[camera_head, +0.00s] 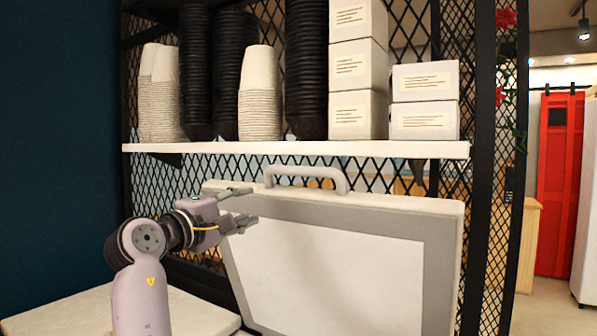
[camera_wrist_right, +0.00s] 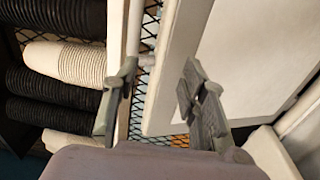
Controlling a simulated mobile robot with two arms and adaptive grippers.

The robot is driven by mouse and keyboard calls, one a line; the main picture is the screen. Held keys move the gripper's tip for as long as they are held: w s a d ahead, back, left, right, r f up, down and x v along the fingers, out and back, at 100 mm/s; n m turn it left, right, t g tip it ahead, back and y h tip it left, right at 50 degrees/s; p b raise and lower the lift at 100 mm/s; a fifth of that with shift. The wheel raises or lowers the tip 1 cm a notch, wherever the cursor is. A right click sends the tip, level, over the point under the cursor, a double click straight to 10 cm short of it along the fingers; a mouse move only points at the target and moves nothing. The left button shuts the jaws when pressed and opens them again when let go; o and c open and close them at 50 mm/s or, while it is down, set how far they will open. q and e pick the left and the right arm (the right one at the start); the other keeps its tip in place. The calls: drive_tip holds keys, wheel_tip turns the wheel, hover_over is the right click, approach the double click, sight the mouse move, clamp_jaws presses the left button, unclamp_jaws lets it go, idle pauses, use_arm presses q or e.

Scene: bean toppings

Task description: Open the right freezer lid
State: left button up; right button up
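The right freezer lid (camera_head: 445,225) stands raised and nearly upright in the head view, its pale inner panel and grey border facing me. Its grey handle (camera_head: 306,172) shows at the top edge. My right gripper (camera_head: 250,204) is at the lid's upper left corner, fingers spread. In the right wrist view the lid (camera_wrist_right: 178,70) shows between and beyond the open fingers of the gripper (camera_wrist_right: 160,68); I cannot tell whether they touch it. Nothing is held. My left gripper is not in view.
A white shelf (camera_head: 300,149) behind and above the lid holds stacked cups (camera_head: 260,95) and white boxes (camera_head: 358,65). Black mesh (camera_head: 480,160) stands behind. A flat pale surface (camera_head: 190,312) lies low at the left, beside a dark wall (camera_head: 60,130).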

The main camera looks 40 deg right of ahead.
sight(288, 171)
drive_tip(key=shift+g+h, duration=0.3)
drive_tip(key=w+d+r+p, duration=0.1)
drive_tip(key=d+r+p, duration=0.1)
drive_tip(key=d, duration=0.3)
drive_tip(key=w+d+r+p, duration=0.1)
drive_tip(key=d+r, duration=0.1)
drive_tip(key=d, duration=0.3)
drive_tip(key=w+d+r+p, duration=0.1)
drive_tip(key=d+r+p, duration=0.1)
drive_tip(key=d, duration=0.3)
drive_tip(key=shift+w+d+p, duration=0.15)
drive_tip(key=shift+w+p, duration=0.15)
drive_tip(key=shift+w, duration=0.05)
drive_tip(key=shift+w+d+f, duration=0.1)
drive_tip(key=shift+w+d, duration=0.1)
drive_tip(key=shift+d, duration=0.3)
drive_tip(key=shift+c, duration=0.5)
clamp_jaws()
drive_tip(key=shift+f, duration=0.1)
